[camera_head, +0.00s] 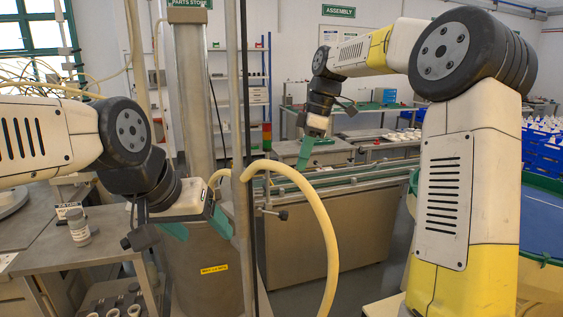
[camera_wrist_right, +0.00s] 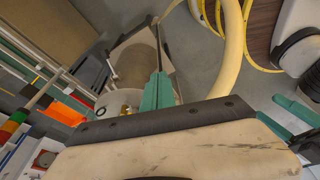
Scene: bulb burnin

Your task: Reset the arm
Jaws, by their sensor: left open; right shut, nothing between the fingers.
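My left gripper (camera_head: 198,228) is at the lower left of the head view, in front of the grey metal column and its drum-like base. Its two green fingers stand wide apart with nothing between them. My right gripper (camera_head: 306,152) hangs high near the middle of the head view, its green fingers pointing down and together. It appears above the conveyor in the picture and holds nothing. The right arm is raised and bent at the elbow.
A grey bench (camera_head: 95,245) with a small jar (camera_head: 78,228) stands at left. A yellow hose (camera_head: 325,235) loops between the arms beside upright poles. A conveyor (camera_head: 345,180) runs behind. Blue bins (camera_head: 540,150) stand at right. Grey floor shows at lower centre.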

